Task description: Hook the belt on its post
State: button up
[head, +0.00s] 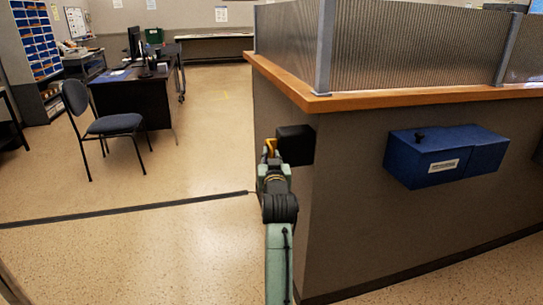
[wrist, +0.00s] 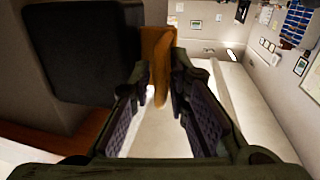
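An orange-yellow hook-like piece (wrist: 158,45) hangs beside a black box (wrist: 85,50) in the wrist view. My gripper (wrist: 162,75) has its fingers apart, with the orange piece at and between the fingertips; I cannot tell whether either finger touches it. Pale floor shows between the finger pads. In the head view the orange piece (head: 270,146) shows just above my gripper (head: 270,160), left of the black box (head: 295,145), which is fixed to the counter's end.
A grey counter (head: 345,190) with a wooden ledge and ribbed screens fills the right side. A blue box (head: 440,160) is mounted on its front. A chair (head: 112,123) and desk (head: 135,95) stand farther back.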

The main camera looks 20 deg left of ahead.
grip_shut()
dwell(0.8)
